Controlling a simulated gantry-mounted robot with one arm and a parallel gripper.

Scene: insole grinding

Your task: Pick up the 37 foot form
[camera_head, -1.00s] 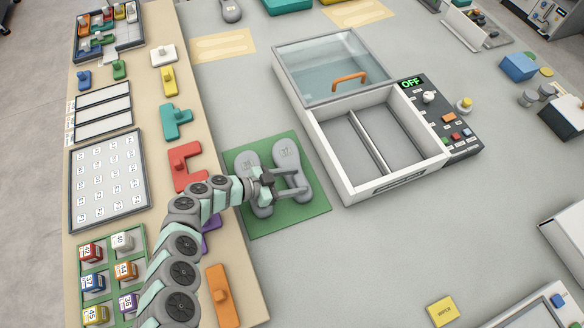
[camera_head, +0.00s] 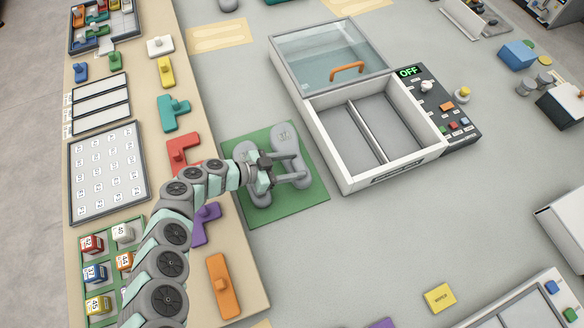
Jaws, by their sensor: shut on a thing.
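Two grey foot forms lie side by side at the green mat (camera_head: 262,214). The right one, the 37 foot form (camera_head: 285,143), has a small label near its toe end that is too small to read surely. My gripper (camera_head: 289,168) reaches in from the left, its two fingers shut on the heel half of this form. The form looks slightly raised, though the gap below it is hard to judge. The left foot form (camera_head: 244,153) rests on the mat, partly hidden under my gripper's wrist.
An open white-walled box (camera_head: 341,172) with a divider, glass lid and OFF panel (camera_head: 408,72) stands right of the mat. Coloured handled pieces, such as a red one (camera_head: 181,155) and an orange one (camera_head: 222,285), line the tan strip at left.

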